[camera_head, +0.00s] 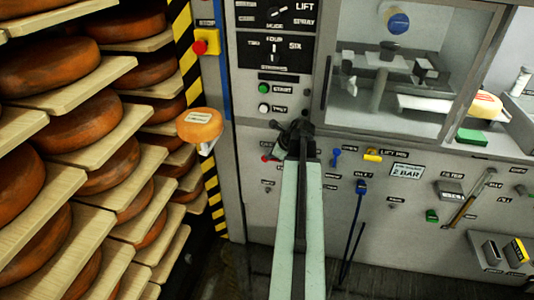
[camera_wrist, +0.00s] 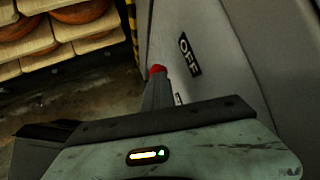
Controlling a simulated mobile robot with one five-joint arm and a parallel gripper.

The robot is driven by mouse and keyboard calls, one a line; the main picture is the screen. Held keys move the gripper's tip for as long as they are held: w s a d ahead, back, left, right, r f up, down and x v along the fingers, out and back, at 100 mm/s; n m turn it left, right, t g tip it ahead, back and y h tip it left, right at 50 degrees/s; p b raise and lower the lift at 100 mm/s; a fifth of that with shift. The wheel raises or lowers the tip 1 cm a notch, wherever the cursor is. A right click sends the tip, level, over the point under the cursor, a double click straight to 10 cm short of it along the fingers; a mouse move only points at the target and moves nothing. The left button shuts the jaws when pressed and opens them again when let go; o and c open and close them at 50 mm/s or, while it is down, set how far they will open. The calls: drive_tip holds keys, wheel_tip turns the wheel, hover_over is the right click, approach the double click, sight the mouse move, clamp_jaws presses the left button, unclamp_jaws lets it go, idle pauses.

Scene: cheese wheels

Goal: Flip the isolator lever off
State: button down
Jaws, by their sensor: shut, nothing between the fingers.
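My gripper (camera_head: 297,127) reaches up to the grey machine panel (camera_head: 255,195) in the head view, its dark fingers shut and empty. In the wrist view my gripper (camera_wrist: 157,85) shows as a narrow dark shape pointing away toward the panel. A red tip (camera_wrist: 157,70), probably the isolator lever's, shows right at the fingertips; I cannot tell whether they touch. A black OFF label (camera_wrist: 188,56) is on the panel to its right. In the head view a small red part (camera_head: 266,158) shows just left of my gripper, and the lever's shape is largely hidden.
Shelves of cheese wheels (camera_head: 70,122) fill the left side, with a yellow-black striped post (camera_head: 186,50) beside them. A grey bin (camera_head: 489,252) juts out lower right.

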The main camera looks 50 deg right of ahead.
drive_tip(key=shift+w+a, duration=0.35)
drive_tip(key=shift+a, duration=0.45)
drive_tip(key=p+v, duration=1.2)
drive_tip(key=v, duration=0.2)
drive_tip(key=shift+d+r, duration=0.2)
drive_tip(key=shift+r, duration=0.1)
